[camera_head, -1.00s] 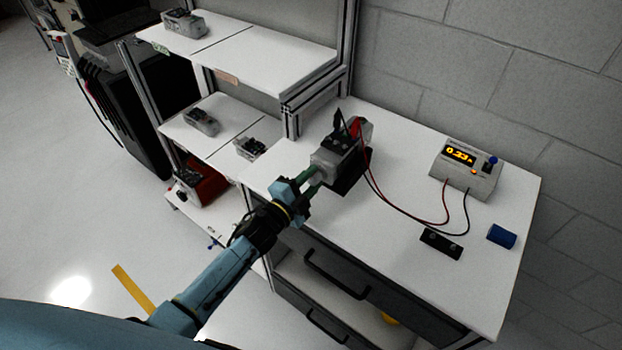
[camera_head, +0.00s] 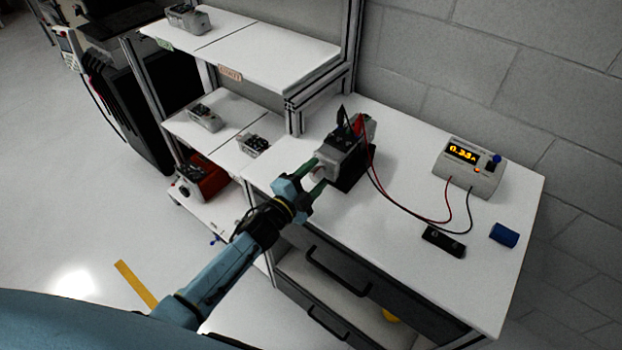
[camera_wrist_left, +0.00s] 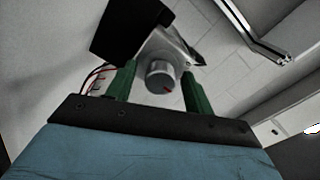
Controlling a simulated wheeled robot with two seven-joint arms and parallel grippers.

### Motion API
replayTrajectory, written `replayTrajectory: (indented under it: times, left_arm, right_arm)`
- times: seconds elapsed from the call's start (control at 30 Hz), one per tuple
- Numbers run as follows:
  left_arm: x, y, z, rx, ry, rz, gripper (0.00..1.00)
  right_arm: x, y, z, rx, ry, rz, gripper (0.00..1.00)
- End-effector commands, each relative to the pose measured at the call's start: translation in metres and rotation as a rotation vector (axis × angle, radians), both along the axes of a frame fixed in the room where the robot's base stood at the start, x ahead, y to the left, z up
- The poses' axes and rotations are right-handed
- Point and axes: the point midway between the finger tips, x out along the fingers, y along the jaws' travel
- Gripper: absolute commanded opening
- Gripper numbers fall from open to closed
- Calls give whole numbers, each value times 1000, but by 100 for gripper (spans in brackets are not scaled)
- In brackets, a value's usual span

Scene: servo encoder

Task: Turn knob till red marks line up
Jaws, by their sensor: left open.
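The grey servo unit (camera_head: 345,154) sits on a black block (camera_head: 356,174) at the left of the bench. Its round grey knob (camera_wrist_left: 160,76) faces my left gripper in the left wrist view, with a short red mark near its rim. I cannot make out a second red mark on the housing. My left gripper (camera_head: 315,177) is open. Its green fingers stand on both sides of the knob in the left wrist view (camera_wrist_left: 159,88), with a visible gap at each side. My right gripper is not in view.
Red and black leads run from the unit to a meter (camera_head: 470,167) with a lit orange display. A shelf rack (camera_head: 280,62) with several units stands at the left.

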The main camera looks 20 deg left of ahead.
Motion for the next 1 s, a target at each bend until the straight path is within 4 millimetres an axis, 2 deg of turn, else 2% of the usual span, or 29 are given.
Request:
replayTrajectory:
  times: [0.17,0.5,0.7,1.0]
  left_arm:
    - [-12,5,-1,2,2,1,52]
    - [-79,28,-2,1,3,0,52]
    - [-111,40,-2,1,3,0,52]
    - [-126,46,0,0,1,0,52]
  right_arm:
    - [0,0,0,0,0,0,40]
    - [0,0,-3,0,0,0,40]
    - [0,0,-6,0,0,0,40]
    - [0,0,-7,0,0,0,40]
